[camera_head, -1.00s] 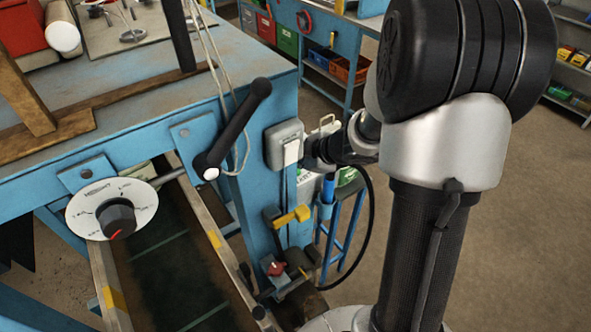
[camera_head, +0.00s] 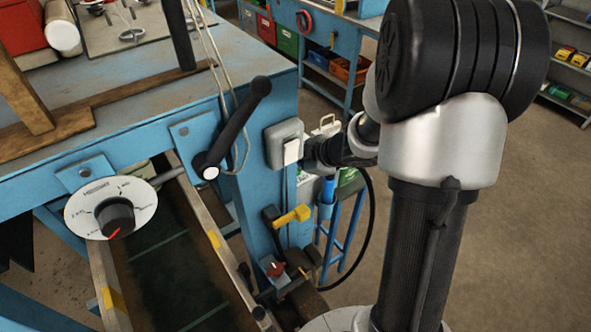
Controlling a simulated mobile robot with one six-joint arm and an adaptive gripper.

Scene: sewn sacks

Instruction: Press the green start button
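I cannot make out the green start button. A grey box with a white front plate (camera_head: 285,145) is fixed to the blue post of the bench. My gripper (camera_head: 318,152) is a small dark shape just right of this box, at the end of my arm. Its fingertips are hidden or too small to see, and I cannot tell whether it touches the box. Some green (camera_head: 348,176) shows behind and below my gripper; what it belongs to is unclear.
A black lever (camera_head: 236,130) sticks out left of the box. A white dial with a black knob (camera_head: 115,215) is on the bench front. A yellow-handled lever (camera_head: 291,216) and a red knob (camera_head: 275,268) sit low on the post.

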